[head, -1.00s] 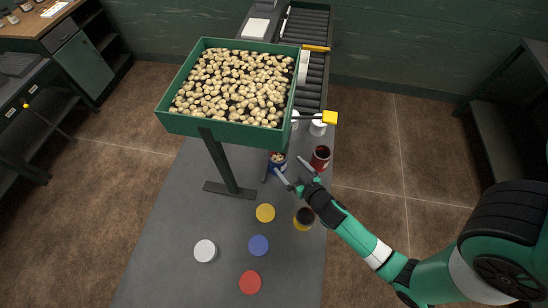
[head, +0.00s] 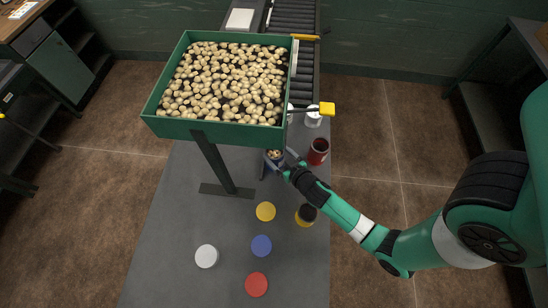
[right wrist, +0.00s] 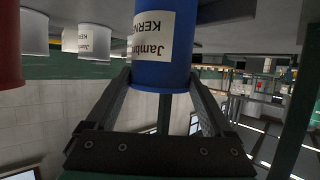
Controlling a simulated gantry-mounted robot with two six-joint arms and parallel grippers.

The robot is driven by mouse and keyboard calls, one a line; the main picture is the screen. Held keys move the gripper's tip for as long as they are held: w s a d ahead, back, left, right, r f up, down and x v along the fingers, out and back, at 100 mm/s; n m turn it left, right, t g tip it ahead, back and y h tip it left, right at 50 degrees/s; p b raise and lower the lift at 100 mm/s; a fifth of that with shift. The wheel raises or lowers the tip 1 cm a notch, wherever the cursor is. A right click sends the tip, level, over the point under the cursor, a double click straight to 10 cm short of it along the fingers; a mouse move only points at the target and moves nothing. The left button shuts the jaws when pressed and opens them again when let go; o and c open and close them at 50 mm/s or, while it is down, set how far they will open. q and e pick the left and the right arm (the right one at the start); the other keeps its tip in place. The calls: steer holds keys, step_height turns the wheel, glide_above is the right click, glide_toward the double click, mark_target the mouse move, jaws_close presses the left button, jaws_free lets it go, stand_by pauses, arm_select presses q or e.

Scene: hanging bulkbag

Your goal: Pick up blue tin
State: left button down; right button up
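The blue tin (head: 274,156) stands on the grey table just below the front edge of the green tray, with pale contents at its top. My right gripper (head: 278,163) reaches it from the lower right, one finger on each side of it. In the right wrist view the blue tin (right wrist: 166,45) shows upside down with a cream label, between the fingertips of my right gripper (right wrist: 162,75). The fingers are spread about the tin's width; firm contact on both sides is not clear. My left gripper is not in view.
A red tin (head: 318,151) stands close right of the blue tin. A yellow tin (head: 306,215) is nearer. Yellow (head: 265,211), blue (head: 261,246), red (head: 256,284) and white (head: 206,256) round items sit on the table. A green tray (head: 222,131) of potato-like lumps overhangs on a post.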

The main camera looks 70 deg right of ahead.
jaws_close()
steer(key=shift+r, duration=0.1)
